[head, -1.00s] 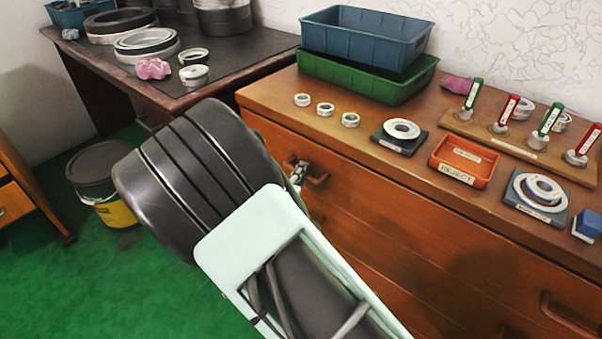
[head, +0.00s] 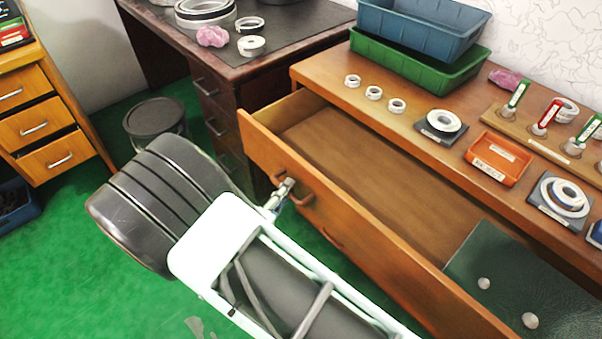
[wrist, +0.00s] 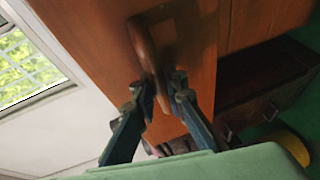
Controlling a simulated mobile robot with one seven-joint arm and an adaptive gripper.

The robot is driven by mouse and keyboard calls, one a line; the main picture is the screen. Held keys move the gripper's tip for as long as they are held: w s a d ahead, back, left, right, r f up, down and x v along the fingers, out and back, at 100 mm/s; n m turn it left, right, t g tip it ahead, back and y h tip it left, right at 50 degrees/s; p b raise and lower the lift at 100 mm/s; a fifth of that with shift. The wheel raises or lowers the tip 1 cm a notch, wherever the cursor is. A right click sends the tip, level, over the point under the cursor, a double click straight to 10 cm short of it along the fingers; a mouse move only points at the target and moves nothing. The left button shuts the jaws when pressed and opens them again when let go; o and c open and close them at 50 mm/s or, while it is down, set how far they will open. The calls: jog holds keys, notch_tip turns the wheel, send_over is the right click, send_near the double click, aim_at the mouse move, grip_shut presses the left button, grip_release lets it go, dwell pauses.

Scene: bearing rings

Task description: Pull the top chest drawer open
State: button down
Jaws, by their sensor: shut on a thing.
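The top drawer (head: 345,214) of the wooden chest (head: 340,78) stands well open in the head view. Its inside shows a bare wooden floor at left and a dark green mat with two small round knobs or discs at right. My gripper (head: 284,195) is at the left handle (head: 300,192) on the drawer front. In the wrist view my gripper (wrist: 162,92) has its two fingers on either side of the brown handle (wrist: 146,48), shut on it. My arm hides part of the drawer front in the head view.
On the chest top are three small rings (head: 374,93), a green tray (head: 420,62) under a blue one, and an orange reject tray (head: 497,158). A dark desk (head: 300,55) stands behind left. A dark bin (head: 155,118) stands on the green floor, left of the chest.

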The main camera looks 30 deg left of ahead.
jog(key=shift+s+a, duration=0.2)
jog(key=shift+s, duration=0.3)
jog(key=shift+s+a, duration=0.15)
jog(key=shift+s, duration=0.3)
jog(key=c, duration=1.9)
grip_release()
jog(key=shift+c, duration=0.2)
jog(key=s+r, duration=0.2)
jog(key=s, duration=0.9)
jog(key=shift+s, duration=0.35)
jog(key=shift+r, duration=0.1)
